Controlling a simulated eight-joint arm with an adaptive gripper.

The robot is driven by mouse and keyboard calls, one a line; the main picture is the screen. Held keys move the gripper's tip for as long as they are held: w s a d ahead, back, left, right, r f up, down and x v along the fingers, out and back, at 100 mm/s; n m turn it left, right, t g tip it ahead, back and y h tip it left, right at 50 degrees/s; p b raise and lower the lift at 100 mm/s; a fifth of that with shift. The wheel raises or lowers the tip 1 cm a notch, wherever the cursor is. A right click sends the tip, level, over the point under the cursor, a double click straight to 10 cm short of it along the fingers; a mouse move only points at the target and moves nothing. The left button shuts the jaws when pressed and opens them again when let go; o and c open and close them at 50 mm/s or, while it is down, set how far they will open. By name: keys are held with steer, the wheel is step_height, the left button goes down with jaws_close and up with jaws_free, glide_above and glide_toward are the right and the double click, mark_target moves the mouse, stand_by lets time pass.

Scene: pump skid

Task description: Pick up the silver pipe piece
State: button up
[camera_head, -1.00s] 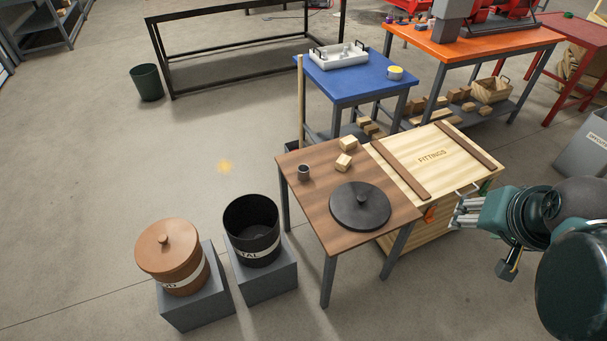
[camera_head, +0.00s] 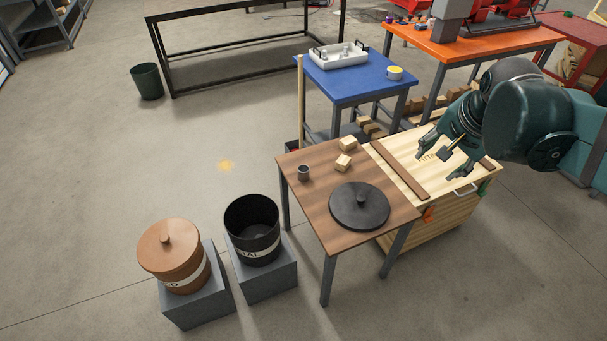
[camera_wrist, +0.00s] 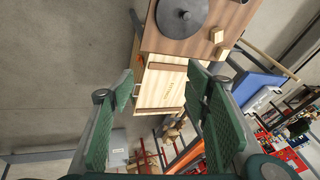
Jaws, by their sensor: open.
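A short grey metal cylinder (camera_head: 303,172), which looks like the silver pipe piece, stands upright near the left edge of the brown table (camera_head: 310,215) in the head view. In the wrist view I cannot make it out for certain. My gripper (camera_head: 441,158) is above the light wooden FITTINGS crate (camera_head: 437,190), well to the right of the cylinder. In the wrist view my gripper (camera_wrist: 160,85) has its green fingers wide apart, with nothing between them but the view of the crate lid (camera_wrist: 162,89) beyond.
A round black lid (camera_head: 360,206) and two wooden blocks (camera_head: 344,162) lie on the brown table near the cylinder. An open black bin (camera_head: 252,230) and a lidded brown bin (camera_head: 172,256) stand at the left. A blue table (camera_head: 352,82) with a white tray stands behind.

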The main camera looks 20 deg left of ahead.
steer(key=w+a+f+m+g+p, duration=0.1)
steer(key=w+a+f+m, duration=0.35)
steer(key=w+a, duration=0.55)
steer(key=w+a+f+m+g+p, duration=0.25)
steer(key=w+a+f, duration=0.35)
steer(key=w+a, duration=0.5)
steer(key=w+a+f+m+g+h+p, duration=0.1)
steer(key=a+f+m, duration=0.5)
steer(key=a+f, duration=1.6)
steer(key=shift+a+f+m, duration=0.3)
steer(key=shift+a, duration=0.25)
steer(key=shift+w, duration=0.1)
steer(key=shift+f, duration=0.1)
steer(key=shift+f, duration=1.2)
steer(key=shift+f, duration=0.1)
